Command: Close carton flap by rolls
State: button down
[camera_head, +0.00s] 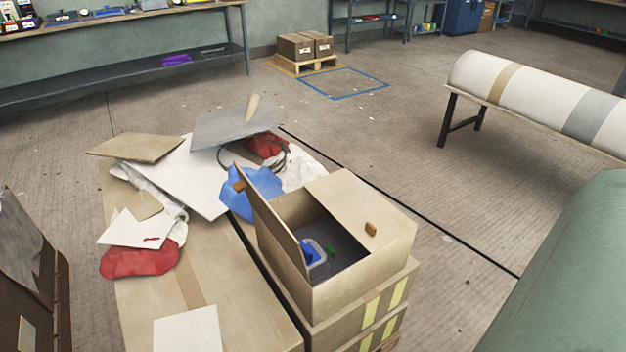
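An open cardboard carton (362,273) sits on top of a stack of similar boxes at lower centre. Its left flap (270,224) stands raised and leans outward, with a small brown tab (239,186) on it. Its right flap (350,208) lies flat over the right part of the opening and bears another small tab (371,229). Through the gap I see a dark inside with a blue and clear item (313,251) and something green. A thick white roll (540,98) with tan and grey bands rests on a dark stand at right. My gripper is not in view.
Left of the carton, a long cardboard-coloured surface (240,285) bears loose sheets, a blue cloth (249,195) and red cloths (140,262). A large green rounded form (575,270) fills the lower right. Open floor (385,150) lies behind the carton.

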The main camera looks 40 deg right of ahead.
aim_at(284, 237)
jog(key=i+j+z, duration=0.15)
jog(key=z, duration=0.25)
jog(key=i+j+z, duration=0.1)
jog(key=z, duration=0.3)
jog(key=i+j+z, duration=0.1)
jog(key=j+z, duration=0.2)
jog(key=z, duration=0.15)
jog(key=k+j+u, duration=0.2)
jog(key=j, duration=0.65)
jog(key=i, duration=0.1)
